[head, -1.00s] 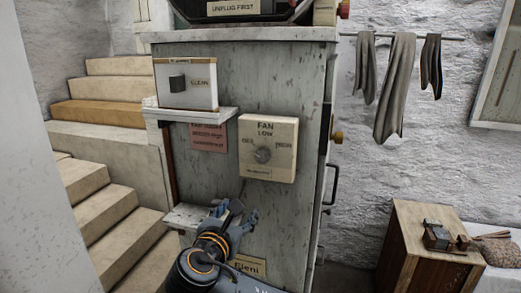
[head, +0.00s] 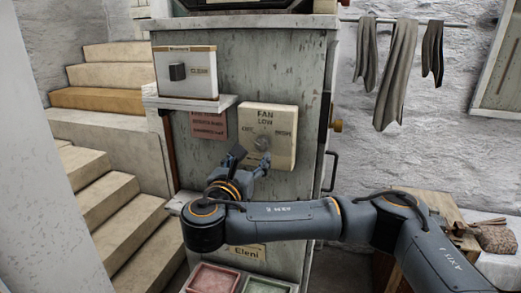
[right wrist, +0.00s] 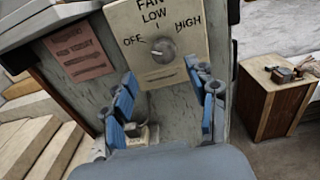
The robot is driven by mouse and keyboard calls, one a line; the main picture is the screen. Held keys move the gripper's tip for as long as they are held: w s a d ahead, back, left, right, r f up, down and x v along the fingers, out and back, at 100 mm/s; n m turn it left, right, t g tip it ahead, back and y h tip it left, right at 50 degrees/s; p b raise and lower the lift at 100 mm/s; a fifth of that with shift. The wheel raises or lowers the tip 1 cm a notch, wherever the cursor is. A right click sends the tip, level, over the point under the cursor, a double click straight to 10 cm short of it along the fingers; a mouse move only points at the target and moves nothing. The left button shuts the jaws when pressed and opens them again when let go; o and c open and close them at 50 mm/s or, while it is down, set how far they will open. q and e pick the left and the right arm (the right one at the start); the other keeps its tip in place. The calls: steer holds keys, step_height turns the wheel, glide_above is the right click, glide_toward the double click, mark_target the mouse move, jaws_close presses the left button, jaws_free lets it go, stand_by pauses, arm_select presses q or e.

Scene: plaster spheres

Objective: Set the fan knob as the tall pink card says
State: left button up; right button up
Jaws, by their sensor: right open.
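The fan plate (head: 284,158) is a cream panel on the cabinet side, marked OFF at left, LOW at top and HIGH at right. Its round grey knob (head: 263,143) also shows in the right wrist view (right wrist: 162,49); I cannot tell surely where it points. A pink card (head: 209,125) is on the cabinet left of the plate, partly under a shelf; its print is too blurred to read, also in the right wrist view (right wrist: 78,53). My right gripper (head: 250,160) is open and empty, just below and in front of the knob, apart from it. My left gripper is out of view.
A white box with a dark knob marked CLEAN (head: 187,73) stands on the shelf (head: 190,103) above the card. Red and green trays (head: 213,278) lie low in front. Stairs (head: 110,190) are at left; a wooden crate (right wrist: 277,103) is at right.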

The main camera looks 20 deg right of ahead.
mark_target(261, 146)
steer(key=p+x, duration=0.1)
steer(key=x, duration=0.2)
steer(key=p+x, duration=0.1)
steer(key=x, duration=0.2)
steer(key=shift+w+d+r, duration=0.1)
steer(key=shift+d, duration=0.4)
steer(key=shift+w+d, duration=0.1)
steer(key=shift+w, duration=0.15)
steer(key=c, duration=1.1)
